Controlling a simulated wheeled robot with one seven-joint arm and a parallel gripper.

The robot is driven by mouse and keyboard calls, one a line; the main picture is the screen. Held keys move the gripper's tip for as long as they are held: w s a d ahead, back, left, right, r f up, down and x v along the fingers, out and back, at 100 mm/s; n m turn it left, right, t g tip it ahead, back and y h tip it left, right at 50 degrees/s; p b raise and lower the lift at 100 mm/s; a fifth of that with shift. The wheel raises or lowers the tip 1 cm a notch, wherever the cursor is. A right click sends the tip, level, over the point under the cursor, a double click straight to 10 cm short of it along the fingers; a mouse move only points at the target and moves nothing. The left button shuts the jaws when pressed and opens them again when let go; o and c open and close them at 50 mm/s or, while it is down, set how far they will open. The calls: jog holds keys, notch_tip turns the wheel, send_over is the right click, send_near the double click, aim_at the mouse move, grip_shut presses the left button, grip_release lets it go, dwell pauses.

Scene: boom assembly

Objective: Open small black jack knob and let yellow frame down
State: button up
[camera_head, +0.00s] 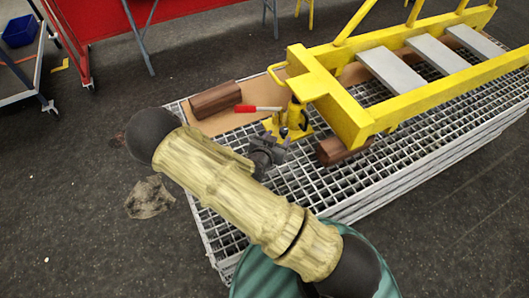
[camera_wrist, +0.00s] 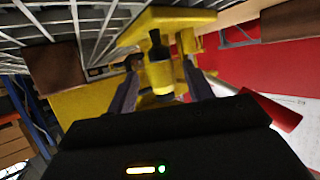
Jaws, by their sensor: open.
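The yellow jack (camera_head: 294,122) stands on the grating under the near end of the yellow frame (camera_head: 325,95), its red handle (camera_head: 245,109) pointing left. In the head view my gripper (camera_head: 280,148) is just in front of the jack, and the knob cannot be made out. The wrist view is upside down. There the jack (camera_wrist: 160,78) lies between the two spread fingers of my gripper (camera_wrist: 161,88). A small black knob (camera_wrist: 155,46) shows on the jack, beyond the fingertips. Nothing is visibly held. The red handle (camera_wrist: 273,110) shows at lower right.
A brown wooden block (camera_head: 215,98) lies left of the jack. Another block (camera_head: 338,150) lies under the frame, close to the right of my gripper. A red-framed cart (camera_head: 75,45) stands far left.

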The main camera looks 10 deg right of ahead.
jog(key=v, duration=1.1)
jog(key=shift+a+p, duration=0.15)
jog(key=shift+p, duration=0.25)
jog(key=shift+f, duration=0.1)
jog(key=s+d+r+n+g+y, duration=0.3)
jog(key=s+d+r+g+y, duration=0.15)
jog(key=r, duration=0.35)
jog(key=s+d+r+n+g+y, duration=0.3)
jog(key=s+d+r+n+g, duration=0.15)
jog(key=r, duration=0.35)
notch_tip(320, 180, up, 17)
jog(key=w+p, duration=0.1)
jog(key=p, duration=1.7)
jog(key=shift+r+m, duration=0.2)
jog(key=shift+m, duration=0.25)
